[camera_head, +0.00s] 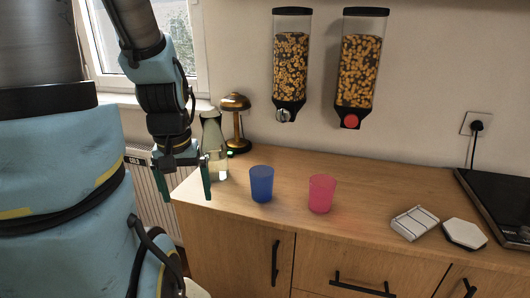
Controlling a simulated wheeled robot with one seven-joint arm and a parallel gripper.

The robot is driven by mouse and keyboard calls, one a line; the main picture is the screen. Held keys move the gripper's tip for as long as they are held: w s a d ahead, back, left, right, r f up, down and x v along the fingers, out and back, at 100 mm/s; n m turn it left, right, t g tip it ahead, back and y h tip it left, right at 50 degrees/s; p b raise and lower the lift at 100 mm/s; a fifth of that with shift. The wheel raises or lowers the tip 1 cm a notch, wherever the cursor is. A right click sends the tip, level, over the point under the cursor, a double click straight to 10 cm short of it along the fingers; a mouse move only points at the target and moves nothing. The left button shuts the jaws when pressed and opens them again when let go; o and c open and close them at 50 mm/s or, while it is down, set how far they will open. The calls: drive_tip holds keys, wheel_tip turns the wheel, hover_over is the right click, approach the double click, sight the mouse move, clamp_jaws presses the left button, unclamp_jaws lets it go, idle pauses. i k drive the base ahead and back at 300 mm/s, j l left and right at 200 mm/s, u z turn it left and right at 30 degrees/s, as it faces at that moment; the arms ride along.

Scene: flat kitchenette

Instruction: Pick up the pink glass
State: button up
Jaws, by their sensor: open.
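The pink glass (321,194) stands upright on the wooden counter (365,206), right of the picture's middle. A blue glass (261,184) stands to its left, a short gap apart. My gripper (192,180) hangs pointing down at the left end of the counter, with its two green fingers spread and nothing seen between them. It is left of both glasses, with the blue glass between it and the pink glass. No part of the pink glass is covered.
A glass carafe (214,146) stands just behind my gripper, beside a brass lamp (236,122). A white tray-like item (414,222) and a white hexagonal item (464,234) lie to the right, near a dark hob (500,205). Two cereal dispensers (291,58) (360,68) hang above the counter.

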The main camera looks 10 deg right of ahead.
sight(320, 200)
drive_tip(key=u, duration=1.25)
drive_tip(key=k+l+u, duration=0.15)
drive_tip(key=k, duration=0.6)
drive_tip(key=k+l+u, duration=0.15)
drive_tip(key=k, duration=0.6)
drive_tip(key=l, duration=0.1)
